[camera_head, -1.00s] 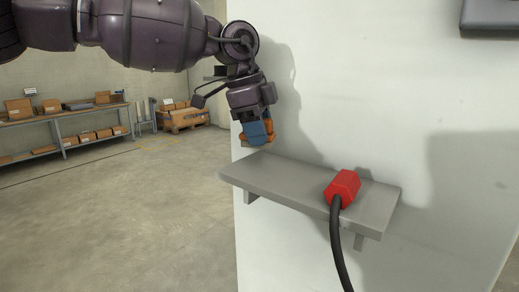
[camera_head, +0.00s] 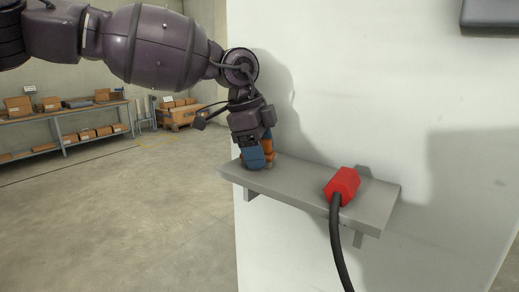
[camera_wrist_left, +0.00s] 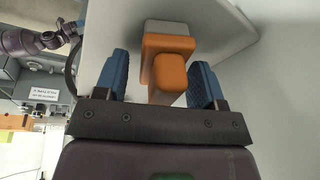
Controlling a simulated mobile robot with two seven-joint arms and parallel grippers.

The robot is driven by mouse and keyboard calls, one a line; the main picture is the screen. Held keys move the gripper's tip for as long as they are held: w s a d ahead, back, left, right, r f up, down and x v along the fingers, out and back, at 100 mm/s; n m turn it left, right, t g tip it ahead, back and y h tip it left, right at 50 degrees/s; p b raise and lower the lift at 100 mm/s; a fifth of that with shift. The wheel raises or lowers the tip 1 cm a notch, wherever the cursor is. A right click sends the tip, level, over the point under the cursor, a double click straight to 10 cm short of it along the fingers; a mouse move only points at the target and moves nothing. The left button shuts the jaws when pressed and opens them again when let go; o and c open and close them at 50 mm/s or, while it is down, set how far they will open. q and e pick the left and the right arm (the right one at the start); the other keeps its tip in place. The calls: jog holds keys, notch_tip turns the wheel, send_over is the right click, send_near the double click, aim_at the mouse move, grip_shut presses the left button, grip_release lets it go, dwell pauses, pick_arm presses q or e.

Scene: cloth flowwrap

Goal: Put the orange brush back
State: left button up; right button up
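The orange brush (camera_head: 267,146) is at the left end of the grey wall shelf (camera_head: 300,190), mostly hidden by my left gripper in the head view. In the left wrist view the orange brush (camera_wrist_left: 168,70) lies between the two blue fingers, with its pale end toward the shelf. My left gripper (camera_head: 257,160) points down at the shelf. In the left wrist view my left gripper (camera_wrist_left: 162,85) is open around the brush, with a clear gap by the left finger.
A red hexagonal plug (camera_head: 342,186) with a black cable (camera_head: 339,245) lies on the right part of the shelf. The shelf is clear between it and my gripper. A white wall (camera_head: 400,100) stands behind. A rack with boxes (camera_head: 70,125) is far left.

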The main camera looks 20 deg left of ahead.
pick_arm(q)
jog(key=shift+r, duration=0.35)
jog(key=v, duration=1.1)
jog(key=shift+r+b, duration=0.3)
pick_arm(e)
jog(key=shift+s+f, duration=0.3)
jog(key=shift+f, duration=0.1)
pick_arm(q)
jog(key=shift+s, duration=0.1)
